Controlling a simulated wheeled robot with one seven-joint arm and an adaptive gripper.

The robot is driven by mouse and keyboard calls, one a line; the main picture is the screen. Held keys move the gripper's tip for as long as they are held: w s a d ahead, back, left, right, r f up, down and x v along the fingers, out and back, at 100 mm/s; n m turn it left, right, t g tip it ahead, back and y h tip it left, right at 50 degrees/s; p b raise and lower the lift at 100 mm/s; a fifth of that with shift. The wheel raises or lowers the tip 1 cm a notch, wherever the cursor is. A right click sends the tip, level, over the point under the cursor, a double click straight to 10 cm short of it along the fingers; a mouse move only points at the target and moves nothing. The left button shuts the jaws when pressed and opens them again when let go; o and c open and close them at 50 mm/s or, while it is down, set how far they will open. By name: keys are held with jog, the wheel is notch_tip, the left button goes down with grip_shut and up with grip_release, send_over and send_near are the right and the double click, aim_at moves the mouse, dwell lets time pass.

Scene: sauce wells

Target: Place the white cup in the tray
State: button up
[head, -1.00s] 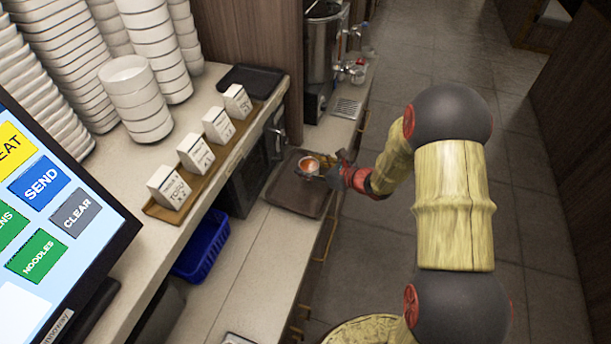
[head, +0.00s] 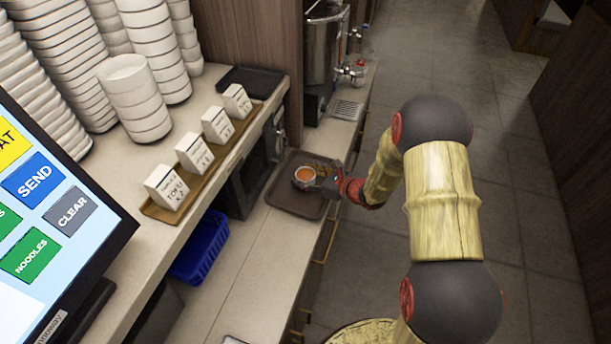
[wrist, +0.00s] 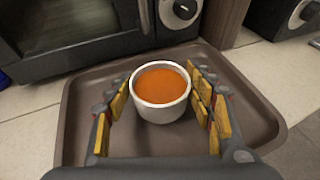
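The white cup (wrist: 160,112), filled with orange-red sauce, stands upright in the dark brown tray (wrist: 75,130) and looks to rest on its floor, towards the back. My gripper (wrist: 158,85) is open, with its yellow-padded fingers on either side of the cup. A narrow gap shows at the left finger; on the right the finger is very close to the cup. In the head view the cup (head: 304,177) sits in the far part of the tray (head: 290,200), with my gripper (head: 318,180) at its right side.
A dark appliance (wrist: 80,30) with a knob stands right behind the tray. A steel urn (head: 326,50) is farther back. Above left, a shelf holds bowl stacks (head: 135,95) and label blocks (head: 173,187). A blue basket (head: 200,247) sits below. The counter in front of the tray is clear.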

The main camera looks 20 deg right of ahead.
jog(key=shift+o, duration=1.3)
jog(key=shift+r, duration=0.25)
jog(key=p+v, duration=0.2)
jog(key=v, duration=1)
jog(key=s+a+r+n+g, duration=0.7)
jog(key=s+a+r+n, duration=0.7)
jog(key=r+n, duration=0.15)
jog(key=s+d+r+n+h, duration=0.3)
jog(key=s+d+r+n, duration=0.1)
jog(key=s+n, duration=0.2)
jog(key=s+d+r+n+t+h, duration=0.1)
jog(key=s+d+r+n+h, duration=0.3)
jog(key=s+n, duration=0.3)
jog(key=shift+s+d+r+t+h, duration=0.2)
jog(key=shift+s+r+t+h, duration=0.15)
jog(key=shift+r, duration=0.4)
